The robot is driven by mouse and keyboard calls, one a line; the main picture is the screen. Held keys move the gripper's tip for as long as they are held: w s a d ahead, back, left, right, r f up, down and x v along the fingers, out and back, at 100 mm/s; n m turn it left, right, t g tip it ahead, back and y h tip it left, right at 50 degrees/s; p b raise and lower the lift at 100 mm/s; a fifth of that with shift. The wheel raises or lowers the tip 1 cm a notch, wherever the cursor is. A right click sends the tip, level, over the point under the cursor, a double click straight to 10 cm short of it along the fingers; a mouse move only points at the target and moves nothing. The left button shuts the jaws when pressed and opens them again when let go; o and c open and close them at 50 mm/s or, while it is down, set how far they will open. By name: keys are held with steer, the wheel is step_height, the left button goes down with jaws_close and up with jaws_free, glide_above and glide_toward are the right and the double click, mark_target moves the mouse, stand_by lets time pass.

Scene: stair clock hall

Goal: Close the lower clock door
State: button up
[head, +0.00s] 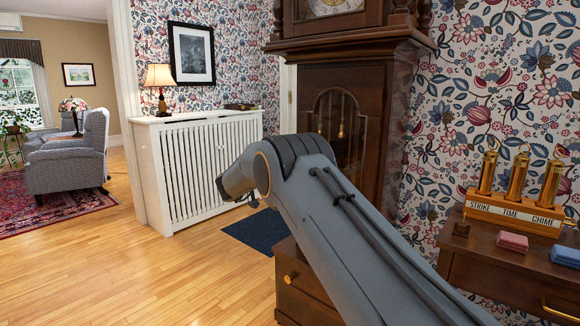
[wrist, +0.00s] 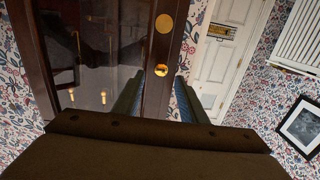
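The tall dark wood clock (head: 395,120) stands against the papered wall in the head view. Its lower door (head: 340,118) has an arched glass pane with brass weights behind it; my arm hides its lower part. In the wrist view the glass and wood frame of the lower door (wrist: 152,45) fill the left side. A small brass knob (wrist: 161,70) and a round brass plate (wrist: 166,22) are on the frame. My gripper (wrist: 159,80) is open, its two fingers apart with the knob appearing between their tips. I cannot tell whether they touch it, or how far the door stands open.
A white radiator cover (head: 210,165) with a lamp (head: 160,85) stands left of the clock. A low wooden cabinet (head: 300,290) is beneath my arm. Brass cylinders on a labelled stand (head: 513,213) are on the right-hand cabinet.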

steer(key=v, duration=0.5)
steer(key=shift+w, duration=0.1)
